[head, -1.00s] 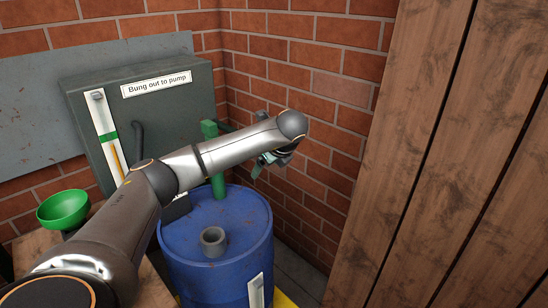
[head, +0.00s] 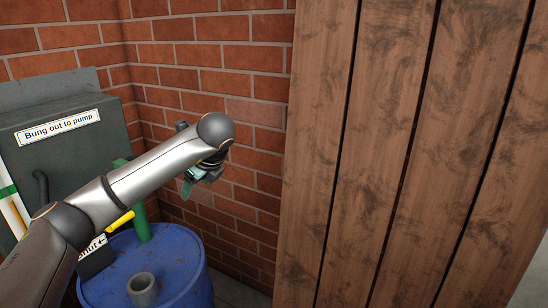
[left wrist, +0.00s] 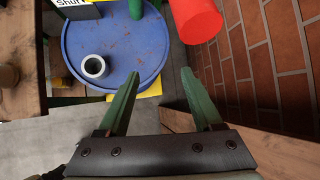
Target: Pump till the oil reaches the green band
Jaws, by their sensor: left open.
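The blue oil drum (head: 185,262) stands at lower left with a grey, open-looking collar (head: 143,289) on its lid. A green pump post (head: 141,215) rises from the lid, partly hidden by my left arm. The gauge (head: 10,222) at the left edge is partly cut off; its yellow oil column stops just below the green band (head: 8,191). My left gripper (head: 196,182) is beyond the post, near the brick wall. In the left wrist view my left gripper (left wrist: 161,72) is open and empty, with a red cylinder (left wrist: 195,18) just beyond the right finger. My right gripper is not in view.
A dark cabinet with a sign, "Bung out to pump" (head: 58,127), stands at left. A yellow lever (head: 120,222) and "Shut" plate (head: 95,256) are by the drum. A brick wall (head: 215,60) lies behind; a plank wall (head: 390,160) closes the right.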

